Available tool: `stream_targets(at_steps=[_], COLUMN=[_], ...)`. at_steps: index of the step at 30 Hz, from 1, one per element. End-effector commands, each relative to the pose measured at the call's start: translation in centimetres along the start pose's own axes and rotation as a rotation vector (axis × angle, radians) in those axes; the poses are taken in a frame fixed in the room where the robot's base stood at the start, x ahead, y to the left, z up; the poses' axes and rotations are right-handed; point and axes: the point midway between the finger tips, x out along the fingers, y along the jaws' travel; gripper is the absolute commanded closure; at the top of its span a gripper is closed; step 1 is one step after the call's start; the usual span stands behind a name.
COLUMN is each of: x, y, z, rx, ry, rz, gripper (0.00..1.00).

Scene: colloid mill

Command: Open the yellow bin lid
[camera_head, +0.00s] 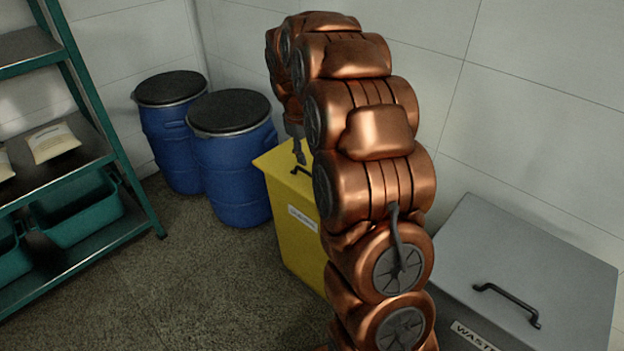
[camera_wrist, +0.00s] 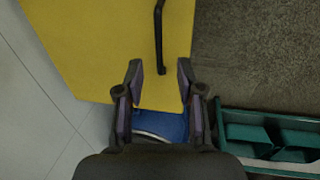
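The yellow bin (camera_head: 295,232) stands against the wall behind my copper arm, with a white label on its front. Its yellow lid (camera_head: 270,160) looks shut, and my arm hides much of it. A dark handle (camera_head: 301,171) on the lid shows just below my gripper (camera_head: 298,153). In the wrist view my gripper (camera_wrist: 159,72) is open and empty over the yellow lid (camera_wrist: 90,45). The black handle (camera_wrist: 158,35) runs up the picture, its near end between the two fingertips. I cannot tell whether a finger touches it.
Two blue drums (camera_head: 230,165) with black tops stand left of the bin. A grey waste bin (camera_head: 540,265) with a black handle is at the right. A green shelf (camera_head: 85,160) with teal crates (camera_head: 85,215) is at the left. The floor in front is clear.

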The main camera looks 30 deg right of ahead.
Motion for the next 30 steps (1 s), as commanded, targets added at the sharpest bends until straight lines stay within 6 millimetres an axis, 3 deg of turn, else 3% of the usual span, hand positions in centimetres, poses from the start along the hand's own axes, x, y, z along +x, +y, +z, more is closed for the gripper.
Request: stream_targets(at_steps=[8,21,30], x=[1.7,7.6,8.1], y=[0.3,0.2,0.2], z=[-0.1,-0.1,-0.1], rx=[0.000,-0.001,0.000], ry=[-0.001,-0.001,0.001], rz=[0.002,0.000,0.001], gripper=[0.63,0.63,0.63])
